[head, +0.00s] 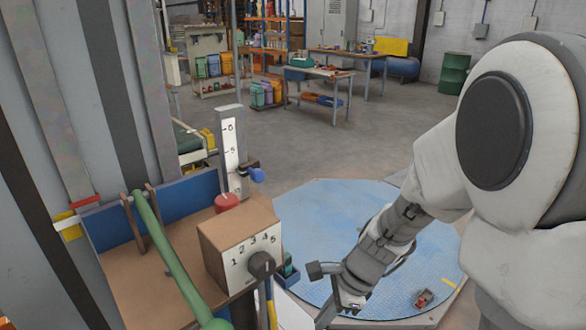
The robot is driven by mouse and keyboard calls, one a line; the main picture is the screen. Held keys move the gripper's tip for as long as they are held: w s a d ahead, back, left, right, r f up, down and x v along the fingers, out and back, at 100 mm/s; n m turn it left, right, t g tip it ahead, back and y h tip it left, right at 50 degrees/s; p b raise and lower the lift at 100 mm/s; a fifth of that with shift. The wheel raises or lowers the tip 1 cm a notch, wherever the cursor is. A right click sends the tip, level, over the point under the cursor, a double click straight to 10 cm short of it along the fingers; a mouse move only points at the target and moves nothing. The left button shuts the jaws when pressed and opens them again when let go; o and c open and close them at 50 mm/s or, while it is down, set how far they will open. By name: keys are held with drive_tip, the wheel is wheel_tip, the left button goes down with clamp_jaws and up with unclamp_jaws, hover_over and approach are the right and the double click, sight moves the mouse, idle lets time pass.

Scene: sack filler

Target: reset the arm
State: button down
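My arm (415,205) comes in from the right and reaches down and left over the blue round platform. My gripper (335,300) is at its lower end, to the right of the box with the numbered dial (240,248). It looks apart from the box, though the gap is hard to judge. The fingertips are small and partly hidden, so I cannot tell whether they are open or shut. I see nothing clearly held.
A green lever (170,255), a red button (227,202) and an upright scale with a blue knob (257,175) stand at the left. A small red object lies on the blue platform (320,215). Workbenches (320,75) and a green drum (454,74) stand far back, with open floor before them.

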drive_tip(key=s+d+r+n+t+h, duration=0.2)
drive_tip(key=s+r+n, duration=0.3)
drive_tip(key=r+n, duration=0.3)
drive_tip(key=s+d+r+n+t+h, duration=0.2)
drive_tip(key=s+d+r+n, duration=0.3)
drive_tip(key=r+n, duration=0.4)
drive_tip(key=shift+s+d+r+n+t, duration=0.2)
drive_tip(key=shift+s+r+n+t, duration=0.1)
drive_tip(key=shift+r+t, duration=0.55)
drive_tip(key=shift+r, duration=0.15)
